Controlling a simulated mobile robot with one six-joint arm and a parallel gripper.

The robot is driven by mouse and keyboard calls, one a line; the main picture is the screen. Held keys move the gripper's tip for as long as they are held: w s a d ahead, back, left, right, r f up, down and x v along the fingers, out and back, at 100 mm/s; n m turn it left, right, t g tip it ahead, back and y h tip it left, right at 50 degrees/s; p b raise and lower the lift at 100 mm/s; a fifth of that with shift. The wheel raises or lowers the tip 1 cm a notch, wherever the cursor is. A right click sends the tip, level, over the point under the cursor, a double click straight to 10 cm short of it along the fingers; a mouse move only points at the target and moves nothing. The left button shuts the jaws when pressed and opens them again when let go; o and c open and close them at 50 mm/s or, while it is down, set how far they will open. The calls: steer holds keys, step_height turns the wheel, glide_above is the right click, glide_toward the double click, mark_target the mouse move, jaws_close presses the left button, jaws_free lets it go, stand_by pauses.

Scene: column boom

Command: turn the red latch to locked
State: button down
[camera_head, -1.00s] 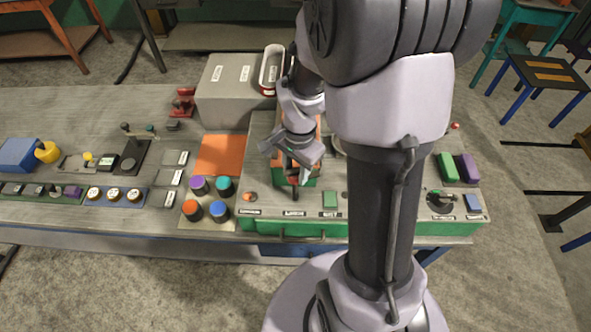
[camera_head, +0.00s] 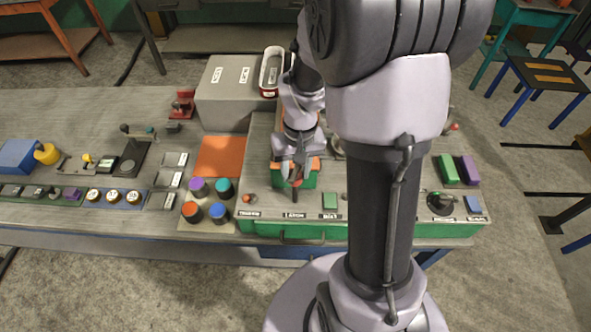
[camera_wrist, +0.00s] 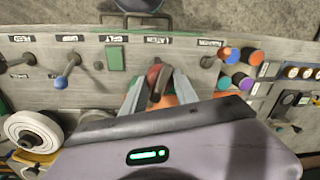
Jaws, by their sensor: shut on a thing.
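The red latch (camera_wrist: 155,76) is a dark red lever on the grey panel, below its label in the wrist view. In the head view only a small red part of it (camera_head: 297,183) shows under my fingers. My gripper (camera_head: 294,174) is above the front of the panel, pointing down. In the wrist view its two fingers (camera_wrist: 157,92) stand on either side of the latch and are shut on it. The latch's base and its locked marking are partly hidden or too small to read.
A green square button (camera_wrist: 115,58) and a blue-knobbed lever (camera_wrist: 66,70) sit beside the latch. Several coloured round knobs (camera_head: 208,200) stand left of the panel in the head view. A grey box (camera_head: 224,88) with a red-rimmed tray (camera_head: 271,72) stands behind.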

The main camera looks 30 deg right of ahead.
steer(key=shift+w+n, duration=0.1)
steer(key=shift+n, duration=1.8)
steer(key=c, duration=0.9)
jaws_free()
steer(key=shift+c, duration=0.2)
step_height(320, 180, up, 17)
steer(key=d+p, duration=0.1)
steer(key=p, duration=0.3)
steer(key=shift+r, duration=0.2)
